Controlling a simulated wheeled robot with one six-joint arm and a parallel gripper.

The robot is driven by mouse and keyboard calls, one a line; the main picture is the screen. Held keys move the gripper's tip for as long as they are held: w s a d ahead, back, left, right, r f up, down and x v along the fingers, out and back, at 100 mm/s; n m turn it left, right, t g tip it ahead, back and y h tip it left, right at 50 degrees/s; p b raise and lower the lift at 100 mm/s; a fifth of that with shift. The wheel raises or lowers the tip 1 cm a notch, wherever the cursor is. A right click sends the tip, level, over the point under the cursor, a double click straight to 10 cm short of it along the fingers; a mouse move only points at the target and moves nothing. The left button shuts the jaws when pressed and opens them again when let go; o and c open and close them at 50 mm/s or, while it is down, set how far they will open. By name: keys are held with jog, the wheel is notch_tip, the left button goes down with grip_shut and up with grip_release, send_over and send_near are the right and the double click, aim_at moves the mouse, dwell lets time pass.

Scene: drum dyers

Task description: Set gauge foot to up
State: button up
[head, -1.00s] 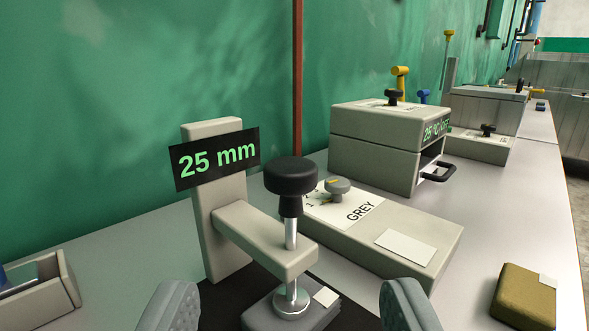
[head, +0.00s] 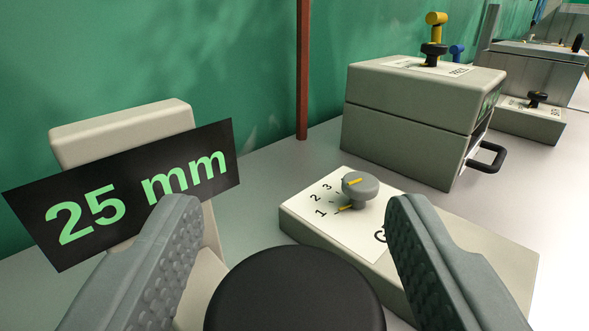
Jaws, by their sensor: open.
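The gauge (head: 125,133) stands at the left, with a black sign reading "25 mm" (head: 124,190) in green. The round black knob (head: 295,290) on top of the gauge foot's rod fills the bottom middle of the view. My gripper (head: 292,225) is open, with one grey finger on each side of the knob and the knob between and below them. I cannot tell whether either finger touches it. The foot, its rod and the block under it are hidden below the knob and the frame edge.
Behind the knob is a low beige box with a grey dial (head: 361,188) marked 1 to 3. A larger beige box (head: 415,125) with a black handle (head: 487,157) stands farther back on the grey bench. A green wall (head: 200,60) with a red-brown post runs behind.

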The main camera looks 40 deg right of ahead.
jog(key=shift+w+d, duration=0.3)
grip_shut()
jog(key=shift+r, duration=1.55)
grip_release()
jog(key=v, duration=1.7)
jog(key=shift+a, duration=0.2)
jog(key=shift+s, duration=0.15)
